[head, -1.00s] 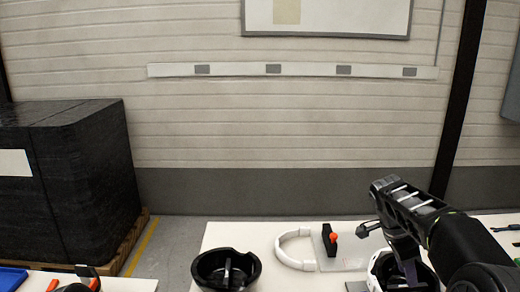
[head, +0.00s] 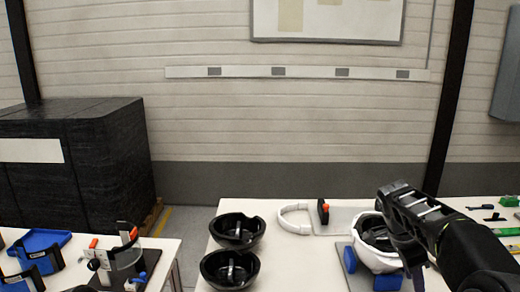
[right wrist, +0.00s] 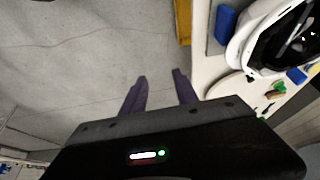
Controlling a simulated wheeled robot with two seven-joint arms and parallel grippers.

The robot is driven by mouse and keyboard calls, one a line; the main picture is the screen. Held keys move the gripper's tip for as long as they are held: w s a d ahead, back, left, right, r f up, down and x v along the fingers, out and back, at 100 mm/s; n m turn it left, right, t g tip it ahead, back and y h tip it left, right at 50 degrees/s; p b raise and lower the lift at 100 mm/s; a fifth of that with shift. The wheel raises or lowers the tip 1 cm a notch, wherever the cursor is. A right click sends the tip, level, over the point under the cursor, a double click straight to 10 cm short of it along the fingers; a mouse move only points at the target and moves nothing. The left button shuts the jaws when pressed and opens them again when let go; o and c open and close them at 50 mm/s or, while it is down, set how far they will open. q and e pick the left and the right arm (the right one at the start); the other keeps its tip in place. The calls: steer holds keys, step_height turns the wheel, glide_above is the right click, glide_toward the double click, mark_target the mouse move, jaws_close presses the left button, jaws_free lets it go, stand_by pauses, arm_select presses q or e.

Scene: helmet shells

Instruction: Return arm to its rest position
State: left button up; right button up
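My right arm (head: 425,220) comes in from the right in the head view and partly covers a white helmet shell (head: 371,254). In the right wrist view my right gripper (right wrist: 160,78) has its two dark fingers spread, with nothing between them. It is above bare grey floor, beside a table edge. The white helmet shell (right wrist: 262,50), with its dark inside, lies to the right of the fingers and apart from them. My left gripper is not in view.
Two black shells (head: 238,230) stand on the middle table (head: 300,262), beside a white curved band (head: 290,217) and a plate with an orange-and-black clamp (head: 323,211). A left table holds blue trays (head: 40,241) and a fixture (head: 125,255). Floor (head: 190,225) separates the tables.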

steer(key=w+a+f+n+t+y, duration=0.3)
steer(key=w+a+f+n+t, duration=0.1)
steer(key=w+a+f+n, duration=0.5)
steer(key=s+a+f+n+y, duration=0.2)
steer(key=s+a+f+n, duration=0.1)
steer(key=a+f, duration=0.35)
steer(key=s+a+f+n+y, duration=0.1)
steer(key=s+a+f+n, duration=0.3)
steer(key=f, duration=0.4)
steer(key=s+a+f+g+y, duration=0.1)
steer(key=s+a+f, duration=0.2)
steer(key=s, duration=0.7)
steer(key=s+a+f+g, duration=0.1)
steer(key=s+a+f, duration=0.3)
steer(key=s+f, duration=0.3)
steer(key=s+a+f+g+y, duration=0.1)
steer(key=s+a+f, duration=0.2)
steer(key=s, duration=1.1)
step_height(320, 180, down, 2)
steer(key=shift+a+y, duration=0.3)
steer(key=shift+a, duration=0.1)
steer(key=shift+g, duration=0.3)
